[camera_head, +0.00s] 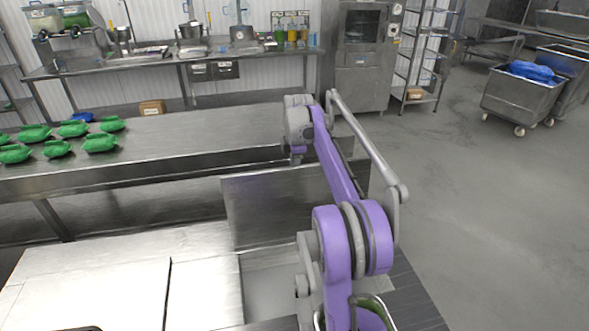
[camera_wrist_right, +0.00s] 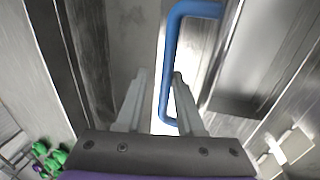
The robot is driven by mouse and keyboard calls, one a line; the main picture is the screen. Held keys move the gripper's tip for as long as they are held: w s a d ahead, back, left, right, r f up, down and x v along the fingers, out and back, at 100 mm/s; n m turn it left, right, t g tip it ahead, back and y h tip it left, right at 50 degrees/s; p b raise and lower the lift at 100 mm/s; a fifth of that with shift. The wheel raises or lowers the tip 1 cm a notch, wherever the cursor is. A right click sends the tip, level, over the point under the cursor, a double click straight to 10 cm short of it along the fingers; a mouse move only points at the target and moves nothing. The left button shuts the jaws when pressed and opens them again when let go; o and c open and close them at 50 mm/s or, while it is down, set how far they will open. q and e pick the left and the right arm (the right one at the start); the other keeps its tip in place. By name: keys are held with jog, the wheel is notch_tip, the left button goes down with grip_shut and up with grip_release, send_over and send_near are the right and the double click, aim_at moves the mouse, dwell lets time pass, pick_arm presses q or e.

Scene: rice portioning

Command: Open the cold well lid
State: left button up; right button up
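The cold well appears to be the steel counter unit at the bottom of the head view. A steel panel (camera_head: 262,208), which looks like its lid, stands raised behind a pale open recess (camera_head: 262,290). In the right wrist view a blue bar handle (camera_wrist_right: 170,60) runs lengthwise between the fingers of my right gripper (camera_wrist_right: 158,95), closer to the right finger. The fingers are apart; I cannot tell whether either touches the bar. In the head view my purple right arm covers part of the panel, and its fingers are not visible. My left gripper is not in view.
A long steel table (camera_head: 190,140) lies behind the unit, with several green items (camera_head: 100,143) at its left. A back counter (camera_head: 175,62) holds pots and bottles. A cart (camera_head: 520,97) stands at the upper right. The floor at right is clear.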

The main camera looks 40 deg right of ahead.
jog(key=shift+s+a, duration=0.1)
dwell(0.3)
jog(key=v, duration=1)
jog(key=shift+r, duration=0.4)
jog(key=s+a+f+m+t, duration=0.1)
jog(key=s+a+f+m, duration=0.15)
jog(key=a, duration=0.75)
jog(key=s+a+f+m+t, duration=0.1)
jog(key=s+a+m, duration=0.15)
jog(key=a, duration=0.75)
jog(key=s+a+f+m+t+y, duration=0.1)
jog(key=s+a+f+m, duration=0.5)
jog(key=s+a+f, duration=0.9)
jog(key=shift+s+a+f+m+t, duration=0.2)
jog(key=shift+s+f+m+t, duration=0.15)
jog(key=shift+f+t, duration=0.45)
